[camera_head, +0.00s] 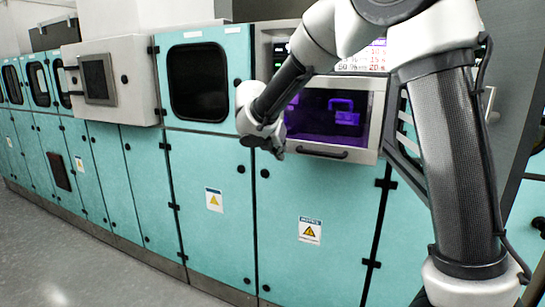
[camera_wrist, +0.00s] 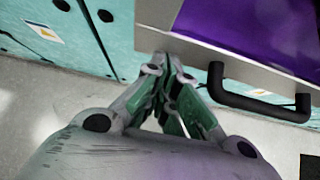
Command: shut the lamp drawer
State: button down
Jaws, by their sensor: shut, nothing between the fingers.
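The lamp drawer (camera_head: 368,140) has a grey front frame, a window glowing purple and a dark bar handle (camera_head: 318,152) along its lower edge. Its front seems to stand out from the teal cabinet, but I cannot tell how far. In the wrist view the drawer's grey frame (camera_wrist: 155,14) is at the top and its black handle (camera_wrist: 260,105) is to the right. My gripper (camera_head: 278,153) is at the drawer's lower left corner. Its shut, empty fingertips (camera_wrist: 172,62) are close to the frame's lower edge, left of the handle. I cannot tell whether they touch it.
Teal cabinet doors (camera_head: 212,215) with warning labels line the wall below and left. A grey box (camera_head: 112,80) juts out at the left. A dark grey panel stands at the right, behind my arm. The grey floor (camera_head: 70,255) is clear.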

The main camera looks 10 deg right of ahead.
jog(key=w+d, duration=0.3)
jog(key=w, duration=0.2)
jog(key=w+d, duration=0.4)
jog(key=w, duration=0.1)
jog(key=w+d, duration=0.4)
jog(key=w, duration=0.1)
